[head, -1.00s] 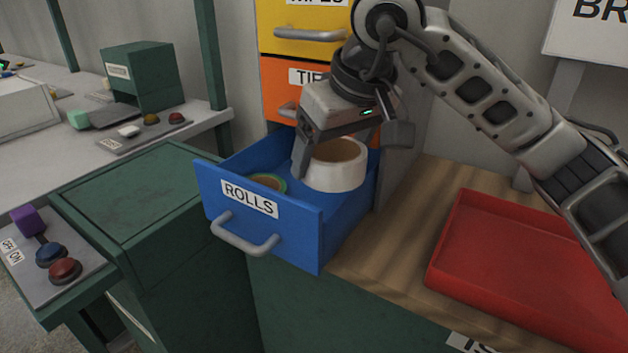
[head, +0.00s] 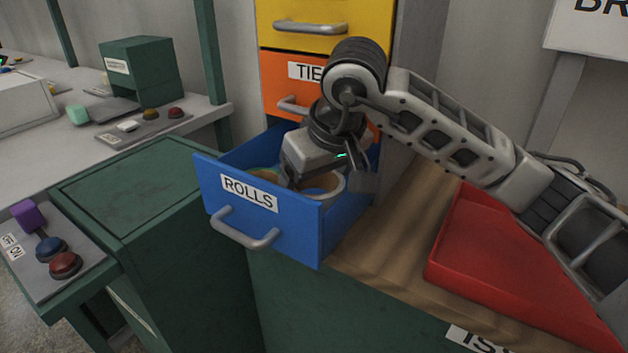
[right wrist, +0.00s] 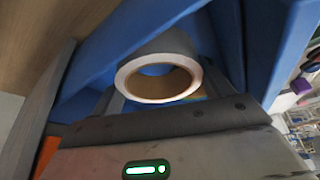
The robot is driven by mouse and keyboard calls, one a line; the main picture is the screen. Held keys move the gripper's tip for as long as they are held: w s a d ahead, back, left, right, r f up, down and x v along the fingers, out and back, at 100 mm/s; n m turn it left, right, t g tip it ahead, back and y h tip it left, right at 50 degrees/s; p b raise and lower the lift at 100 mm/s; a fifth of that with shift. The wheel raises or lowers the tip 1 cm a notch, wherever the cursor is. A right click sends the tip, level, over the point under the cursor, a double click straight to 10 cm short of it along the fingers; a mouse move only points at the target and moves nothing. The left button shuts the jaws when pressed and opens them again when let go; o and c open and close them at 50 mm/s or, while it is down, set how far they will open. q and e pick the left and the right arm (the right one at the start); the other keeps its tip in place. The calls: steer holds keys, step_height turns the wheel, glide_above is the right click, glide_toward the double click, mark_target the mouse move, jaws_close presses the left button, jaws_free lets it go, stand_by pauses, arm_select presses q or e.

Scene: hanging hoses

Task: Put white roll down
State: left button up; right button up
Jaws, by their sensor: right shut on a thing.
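The white roll (head: 335,186) is down inside the open blue drawer (head: 300,228) labelled ROLLS, near its right side. My right gripper (head: 325,182) reaches down into the drawer and is shut on the white roll. In the right wrist view the roll (right wrist: 158,80) shows its white rim and brown core, with blue drawer walls around it. Whether the roll touches the drawer floor is hidden. Another roll (head: 264,174), greenish and tan, lies to the left in the drawer, partly covered by my gripper. My left gripper is not in view.
Closed orange (head: 280,76) and yellow (head: 315,12) drawers stand above and behind the blue one. A red tray (head: 500,265) lies on the wooden top to the right. A green cabinet (head: 135,195) and a panel with buttons (head: 60,250) are at left.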

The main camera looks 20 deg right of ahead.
arm_select(q)
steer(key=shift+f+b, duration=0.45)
steer(key=shift+b, duration=0.25)
arm_select(e)
steer(key=shift+f, duration=0.65)
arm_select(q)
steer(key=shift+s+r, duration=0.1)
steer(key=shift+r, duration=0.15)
arm_select(e)
steer(key=o, duration=1)
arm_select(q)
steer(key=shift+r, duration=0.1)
arm_select(e)
steer(key=shift+r, duration=0.15)
steer(key=shift+r+p, duration=0.3)
steer(key=shift+p, duration=0.2)
arm_select(q)
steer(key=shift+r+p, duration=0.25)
steer(key=shift+p, duration=0.25)
arm_select(e)
steer(key=v, duration=1.2)
steer(key=shift+r, duration=0.25)
